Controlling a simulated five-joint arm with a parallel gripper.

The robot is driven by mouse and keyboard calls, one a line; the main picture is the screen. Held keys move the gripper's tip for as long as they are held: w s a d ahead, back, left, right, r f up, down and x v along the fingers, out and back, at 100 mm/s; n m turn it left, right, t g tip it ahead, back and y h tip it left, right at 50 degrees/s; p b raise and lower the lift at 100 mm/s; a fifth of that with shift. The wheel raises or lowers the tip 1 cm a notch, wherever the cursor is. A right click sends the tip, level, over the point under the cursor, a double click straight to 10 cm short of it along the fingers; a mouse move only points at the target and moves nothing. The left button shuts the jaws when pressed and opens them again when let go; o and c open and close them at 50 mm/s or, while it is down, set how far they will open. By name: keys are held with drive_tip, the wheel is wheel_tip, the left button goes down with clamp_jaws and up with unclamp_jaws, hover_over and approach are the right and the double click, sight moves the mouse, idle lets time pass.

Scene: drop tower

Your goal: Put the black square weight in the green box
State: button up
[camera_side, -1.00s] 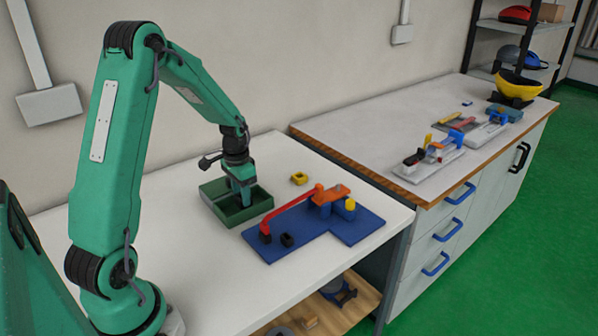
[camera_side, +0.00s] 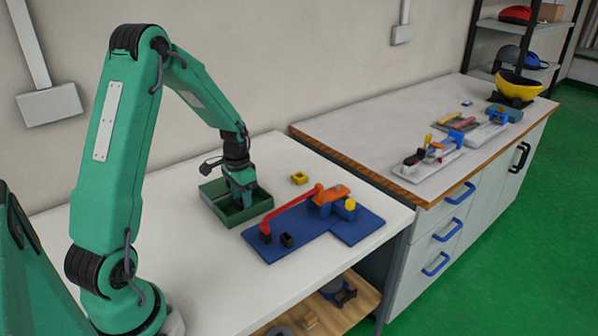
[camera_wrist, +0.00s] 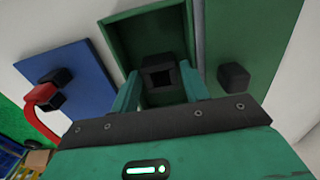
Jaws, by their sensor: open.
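The green box (camera_side: 254,211) stands on the white table, and it also shows in the wrist view (camera_wrist: 146,25). My gripper (camera_side: 241,200) is low over its open compartment, fingers down. In the wrist view my gripper (camera_wrist: 160,88) has its two fingers spread apart. A black square weight (camera_wrist: 160,86) with a square recess shows between and beyond them, against the inside of the box. The fingers appear clear of it. In the side view the inside of the box is mostly hidden by its wall and my gripper.
A blue base (camera_side: 340,234) with a red arm (camera_side: 290,208) and a small black block (camera_side: 287,240) lies to the right. Another black block (camera_wrist: 234,76) shows on the green section at right in the wrist view.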

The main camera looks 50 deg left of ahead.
wheel_tip(320, 180, up, 12)
drive_tip(key=shift+s+r, duration=0.15)
idle(0.6)
drive_tip(key=shift+d, duration=0.1)
idle(0.4)
drive_tip(key=s+d+r+t, duration=0.2)
drive_tip(key=s+d+r, duration=0.3)
drive_tip(key=d+r, duration=0.6)
drive_tip(key=s+d+t, duration=0.3)
drive_tip(key=s+d, duration=0.6)
drive_tip(key=d, duration=0.1)
drive_tip(key=shift+d+f, duration=0.15)
drive_tip(key=shift+f, duration=0.3)
drive_tip(key=shift+w, duration=0.1)
drive_tip(key=shift+c, duration=0.4)
